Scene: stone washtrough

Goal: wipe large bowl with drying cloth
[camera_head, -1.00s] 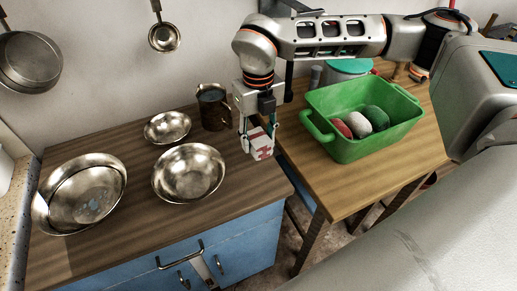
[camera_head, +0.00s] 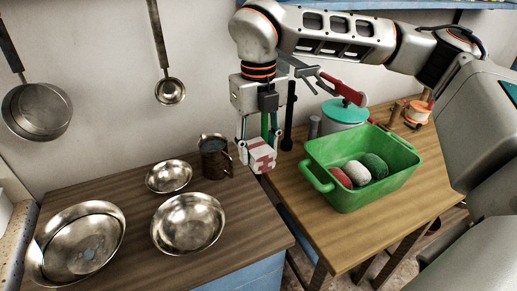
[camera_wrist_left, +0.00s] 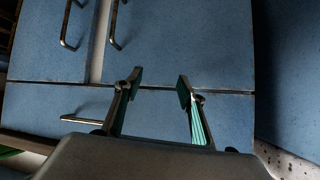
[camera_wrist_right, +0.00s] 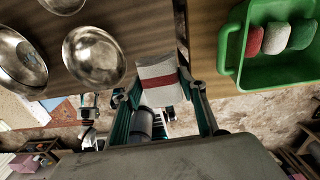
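My right gripper (camera_head: 258,150) is shut on a white folded cloth with red markings (camera_head: 262,158). It holds the cloth at the right end of the counter, right of the bowls and left of the green basin. The cloth (camera_wrist_right: 157,82) also shows between the fingertips in the right wrist view. The largest metal bowl (camera_head: 108,222) stands at the counter's left, seemingly with another bowl nested in it. A medium metal bowl (camera_head: 188,222) and a small one (camera_head: 169,176) stand to its right. My left gripper (camera_wrist_left: 158,85) is open and empty before blue cabinet doors; it is outside the head view.
A brown mug (camera_head: 213,160) stands close left of the held cloth. A green basin (camera_head: 345,195) holds red, white and dark green rolls on the wooden table. A pot with a teal lid (camera_head: 344,110) stands behind it. A pan (camera_head: 38,110) and ladle (camera_head: 170,91) hang on the wall.

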